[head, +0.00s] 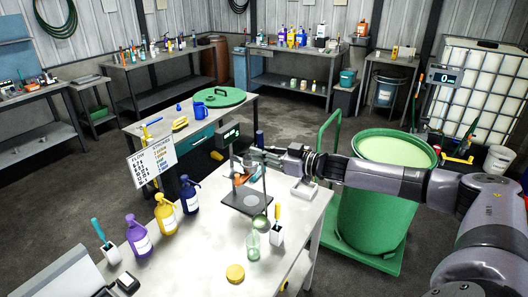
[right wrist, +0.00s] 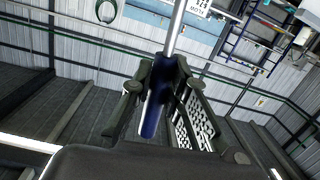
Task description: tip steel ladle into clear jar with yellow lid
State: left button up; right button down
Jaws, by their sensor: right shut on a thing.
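My right gripper (head: 258,156) reaches in from the right over the near table. In the right wrist view its fingers (right wrist: 172,100) are shut on the blue handle (right wrist: 152,115) of the steel ladle, whose bright shaft (right wrist: 178,28) runs out beyond them. In the head view, the ladle's rounded bowl (head: 260,221) appears low, close above and beside the clear jar (head: 253,246). Whether bowl and jar touch I cannot tell. The jar stands upright and open. Its yellow lid (head: 235,273) lies flat on the table. My left gripper is not in view.
A stand with a dark base plate (head: 240,205) is just behind the jar. Pump bottles (head: 138,236) line the left. A large green drum (head: 375,215) stands right of the table.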

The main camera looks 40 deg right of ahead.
jog(key=s+a+n, duration=0.1)
jog(key=a+n, duration=0.1)
jog(key=a, duration=0.4)
jog(key=shift+s+a+f+h, duration=0.2)
jog(key=shift+a+f+h, duration=0.1)
jog(key=shift+a+f, duration=0.05)
dwell(1.3)
jog(key=shift+s+a, duration=0.1)
jog(key=shift+a, duration=0.1)
jog(key=shift+s+a+f+n, duration=0.15)
jog(key=shift+a+n, duration=0.2)
jog(key=shift+a, duration=0.35)
jog(key=shift+s+a+f+n, duration=0.15)
jog(key=shift+a+n, duration=0.2)
jog(key=shift+a, duration=0.35)
jog(key=s+a+f+n+h, duration=0.1)
jog(key=a+f+n, duration=0.1)
jog(key=a, duration=0.4)
jog(key=s+a+f+n+b, duration=0.1)
jog(key=a+f+n, duration=0.1)
jog(key=a+f, duration=0.2)
jog(key=shift+s+a+n+h, duration=0.3)
jog(key=shift+s+a+h, duration=0.1)
jog(key=shift+a, duration=0.7)
dwell(2.2)
